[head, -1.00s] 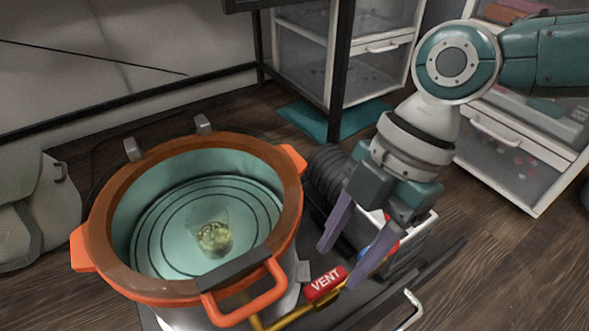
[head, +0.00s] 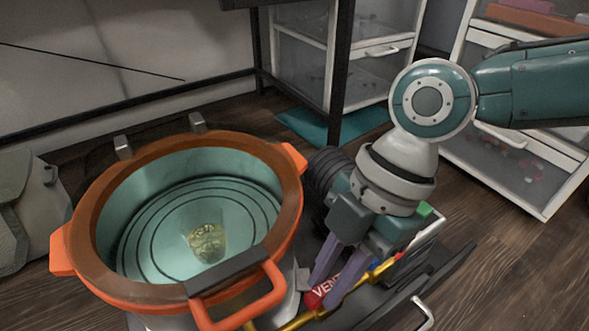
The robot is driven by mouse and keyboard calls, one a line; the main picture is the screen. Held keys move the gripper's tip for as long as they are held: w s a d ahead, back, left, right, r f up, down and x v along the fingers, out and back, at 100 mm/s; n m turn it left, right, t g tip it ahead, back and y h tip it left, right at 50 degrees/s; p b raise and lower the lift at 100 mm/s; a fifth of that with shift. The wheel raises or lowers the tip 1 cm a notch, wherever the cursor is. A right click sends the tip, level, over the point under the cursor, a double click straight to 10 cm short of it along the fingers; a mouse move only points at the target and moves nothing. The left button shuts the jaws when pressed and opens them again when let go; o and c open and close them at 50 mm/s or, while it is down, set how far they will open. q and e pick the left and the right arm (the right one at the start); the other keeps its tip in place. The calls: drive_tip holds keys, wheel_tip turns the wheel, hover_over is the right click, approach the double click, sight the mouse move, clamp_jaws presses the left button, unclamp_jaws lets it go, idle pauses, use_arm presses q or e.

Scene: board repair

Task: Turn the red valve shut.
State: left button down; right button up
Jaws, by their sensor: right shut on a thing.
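The red valve (head: 328,289), a red handle marked VENT, sits on a yellow pipe (head: 372,276) at the right front of the pot. My right gripper (head: 322,293) reaches down from the upper right, with its two purple fingers on either side of the red handle, shut on it. The fingers hide part of the handle and its lettering. My left gripper does not show.
A large orange-rimmed pot (head: 284,215) with a clear cup (head: 207,243) of yellowish stuff inside stands left of the gripper. Its orange front handle (head: 262,300) is close to the valve. A black ribbed hose (head: 327,180) lies behind.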

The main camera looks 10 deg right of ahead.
clamp_jaws()
drive_tip(key=shift+r+m+p, duration=0.15)
drive_tip(key=shift+m+p, duration=0.35)
drive_tip(key=shift+p, duration=0.35)
drive_tip(key=m+t+p, duration=0.2)
drive_tip(key=m+p, duration=0.3)
drive_tip(key=m+t+p, duration=0.2)
drive_tip(key=m+p, duration=0.3)
drive_tip(key=p, duration=0.1)
drive_tip(key=shift+s+h, duration=0.1)
drive_tip(key=shift+h, duration=0.2)
drive_tip(key=m+t+h+p, duration=0.1)
drive_tip(key=m+p, duration=0.1)
drive_tip(key=m, duration=0.1)
drive_tip(key=shift+a+m, duration=0.1)
drive_tip(key=shift+m, duration=0.3)
drive_tip(key=shift+m+t+h+p, duration=0.3)
drive_tip(key=shift+m+p, duration=0.2)
drive_tip(key=shift+m, duration=1)
drive_tip(key=shift+h, duration=0.3)
